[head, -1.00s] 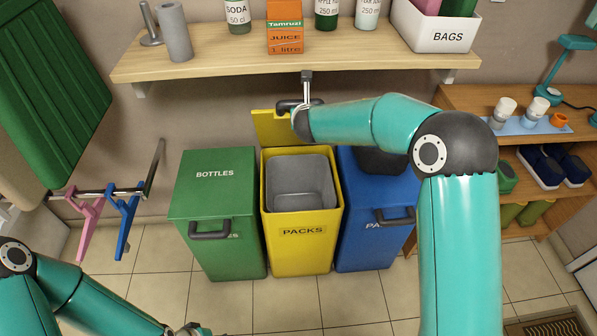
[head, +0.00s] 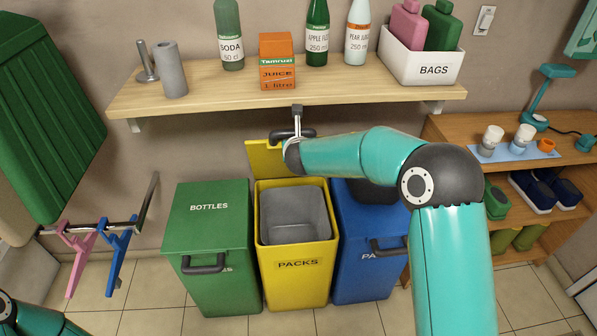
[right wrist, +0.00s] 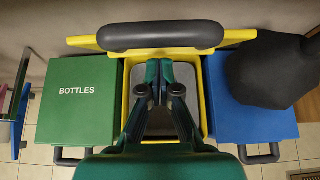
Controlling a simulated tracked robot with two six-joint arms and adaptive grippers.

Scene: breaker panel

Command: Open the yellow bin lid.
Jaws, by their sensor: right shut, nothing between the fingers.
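The yellow bin (head: 293,290), labelled PACKS, stands open between two other bins, with its grey inner liner (head: 293,215) showing. Its yellow lid (head: 262,158) is raised about upright at the back, under the shelf. The lid's dark handle (head: 279,134) is partly hidden by my right wrist; in the right wrist view the handle (right wrist: 160,36) spans the top. My right gripper (right wrist: 165,68) is shut and empty, its fingertips just below the handle in that view, over the bin's opening. My right arm hides its fingers in the head view. My left gripper is out of view.
The green BOTTLES bin (head: 210,225) stands left and a blue bin (head: 365,275) right, both closed. A wooden shelf (head: 200,103) with bottles, a juice carton (head: 277,62) and a white BAGS box (head: 420,68) overhangs the lid closely.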

